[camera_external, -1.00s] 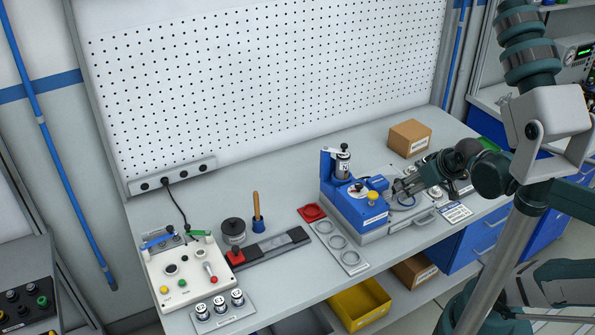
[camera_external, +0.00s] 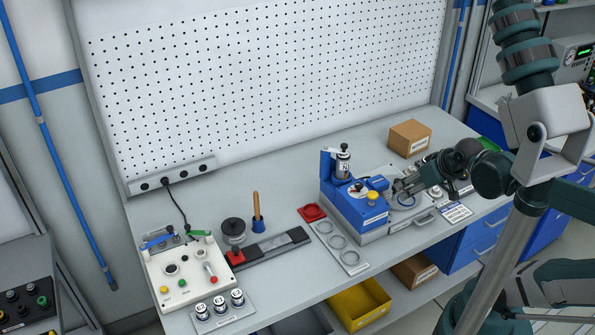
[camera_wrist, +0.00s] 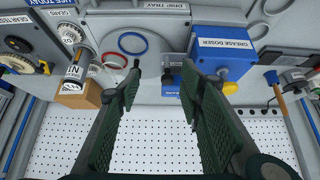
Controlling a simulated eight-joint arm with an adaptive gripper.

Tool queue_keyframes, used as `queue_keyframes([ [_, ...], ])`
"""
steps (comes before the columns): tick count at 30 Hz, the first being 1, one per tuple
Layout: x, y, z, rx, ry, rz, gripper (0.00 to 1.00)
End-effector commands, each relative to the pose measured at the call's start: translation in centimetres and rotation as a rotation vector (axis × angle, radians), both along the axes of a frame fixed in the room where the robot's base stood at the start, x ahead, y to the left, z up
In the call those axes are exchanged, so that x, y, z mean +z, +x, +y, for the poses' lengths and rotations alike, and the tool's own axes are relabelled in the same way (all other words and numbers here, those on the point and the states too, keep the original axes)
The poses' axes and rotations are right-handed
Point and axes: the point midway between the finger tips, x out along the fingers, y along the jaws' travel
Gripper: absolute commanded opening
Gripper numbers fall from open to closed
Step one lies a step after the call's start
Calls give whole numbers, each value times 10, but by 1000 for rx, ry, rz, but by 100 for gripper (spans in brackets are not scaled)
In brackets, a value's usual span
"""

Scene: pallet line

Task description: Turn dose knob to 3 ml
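The blue grease doser (camera_external: 347,207) stands on the bench in the external view, with a pale round dial (camera_external: 357,191) and a yellow button (camera_external: 373,196) on top. In the wrist view its labelled blue housing (camera_wrist: 232,68) is upside down, right of centre. A small dark knob-like part (camera_wrist: 168,78) shows between my fingertips there; I cannot tell if it is the dose knob, and no 3 ml mark is readable. My gripper (camera_external: 396,187) is just right of the doser. In the wrist view my gripper (camera_wrist: 163,66) is open, with nothing visibly clasped.
A drip tray (camera_wrist: 175,40) with a red ring (camera_wrist: 132,42) and a blue ring (camera_wrist: 112,61) lies by the doser. A cardboard box (camera_external: 409,138) stands behind. A plate with round recesses (camera_external: 352,262) lies left of the doser. Pegboard backs the bench.

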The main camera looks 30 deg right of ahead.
Motion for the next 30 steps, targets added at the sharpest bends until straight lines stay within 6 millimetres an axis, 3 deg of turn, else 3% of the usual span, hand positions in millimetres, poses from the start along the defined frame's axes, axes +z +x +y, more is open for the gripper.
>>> queue_keyframes([
  [11, 11, 8, 5, 37, -17, 33, 32],
  [30, 49, 53, 37, 259, -109, 220, 32],
])
